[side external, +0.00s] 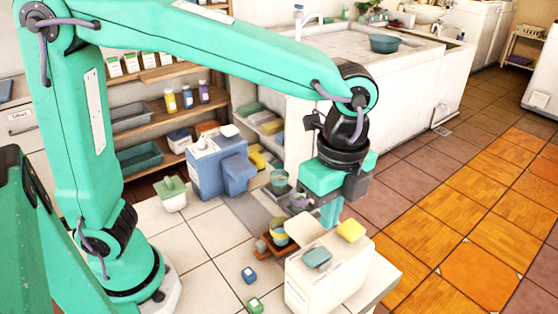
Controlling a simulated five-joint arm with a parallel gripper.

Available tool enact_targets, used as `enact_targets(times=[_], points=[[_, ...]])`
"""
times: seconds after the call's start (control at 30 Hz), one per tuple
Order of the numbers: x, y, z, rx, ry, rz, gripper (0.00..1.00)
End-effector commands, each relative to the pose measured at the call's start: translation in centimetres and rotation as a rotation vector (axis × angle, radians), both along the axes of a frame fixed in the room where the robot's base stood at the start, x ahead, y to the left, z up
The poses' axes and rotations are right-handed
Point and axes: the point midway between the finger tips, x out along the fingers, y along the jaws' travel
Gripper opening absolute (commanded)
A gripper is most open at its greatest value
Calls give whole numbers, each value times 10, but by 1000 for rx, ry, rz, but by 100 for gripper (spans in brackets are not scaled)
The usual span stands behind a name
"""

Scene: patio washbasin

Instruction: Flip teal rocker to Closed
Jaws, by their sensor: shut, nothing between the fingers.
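A white box (330,282) stands at the lower middle of the side external view, with small printed labels too blurred to read. A teal rocker (317,258) sits on its top, toward the left. A yellow rocker (351,230) sits on the same top, farther back and to the right. I cannot tell which way the teal rocker is tipped. My gripper (330,214) points down just behind the box in the picture, above and beyond the teal rocker and left of the yellow one. It appears apart from both rockers. Its fingers are shut and empty.
Small pots (279,233) stand on a brown tray left of the box. A blue container (218,168) stands farther back. A white washbasin (385,85) fills the back. Orange tiles at right are clear.

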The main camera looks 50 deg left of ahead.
Motion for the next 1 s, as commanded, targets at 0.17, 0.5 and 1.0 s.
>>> enact_targets(times=[0.17,0.5,1.0], points=[[7,0,30,-3,-3,0,0],[15,0,70,-2,-1,0,0],[17,0,79,0,1,-1,0]])
